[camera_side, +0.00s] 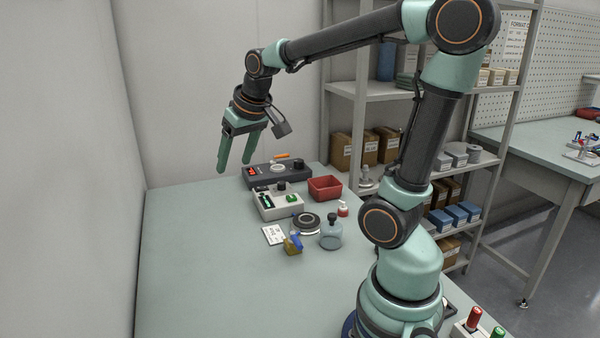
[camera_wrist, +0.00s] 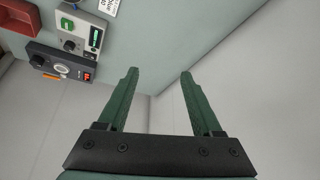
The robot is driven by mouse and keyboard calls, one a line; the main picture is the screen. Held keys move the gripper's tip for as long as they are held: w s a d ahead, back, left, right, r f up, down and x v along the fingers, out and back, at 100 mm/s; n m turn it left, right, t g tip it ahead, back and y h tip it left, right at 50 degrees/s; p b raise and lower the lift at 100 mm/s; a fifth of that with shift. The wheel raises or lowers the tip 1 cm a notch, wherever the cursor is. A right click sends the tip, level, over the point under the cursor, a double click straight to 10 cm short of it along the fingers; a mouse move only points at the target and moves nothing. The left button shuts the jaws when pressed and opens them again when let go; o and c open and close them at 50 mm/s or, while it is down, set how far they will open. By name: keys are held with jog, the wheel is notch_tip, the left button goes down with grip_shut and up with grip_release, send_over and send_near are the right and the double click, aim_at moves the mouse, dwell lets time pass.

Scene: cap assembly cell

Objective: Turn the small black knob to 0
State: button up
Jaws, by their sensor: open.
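A small black knob (camera_side: 281,186) sits on a light grey box (camera_side: 279,211) with a green display and a green button. It also shows in the wrist view (camera_wrist: 69,45). A second black knob (camera_side: 298,164) is on the dark box (camera_side: 262,183) behind, which carries a red display and a pale round dial; this knob is at the left end of the box in the wrist view (camera_wrist: 37,60). The knobs' settings are too small to read. My gripper (camera_side: 234,166) is open and empty, above and left of both boxes, touching neither. Its fingers (camera_wrist: 160,72) point past the table edge in the wrist view.
A red tray (camera_side: 325,189) stands right of the boxes. Walls stand close at left and back. The table's front left is clear.

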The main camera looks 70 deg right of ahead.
jog(key=w+d+f+m+h, duration=0.1)
jog(key=w+d+f+m, duration=0.1)
jog(key=d, duration=0.4)
jog(key=w+d+f+m, duration=0.1)
jog(key=w+d, duration=0.1)
jog(key=d, duration=0.4)
jog(key=m+g, duration=0.2)
jog(key=m, duration=0.2)
send_near(281, 183)
jog(key=shift+h, duration=0.4)
jog(key=x, duration=0.8)
jog(key=shift+a+f, duration=0.1)
jog(key=shift+f, duration=0.3)
jog(key=shift+c, duration=0.4)
jog(key=shift+w, duration=0.1)
grip_shut()
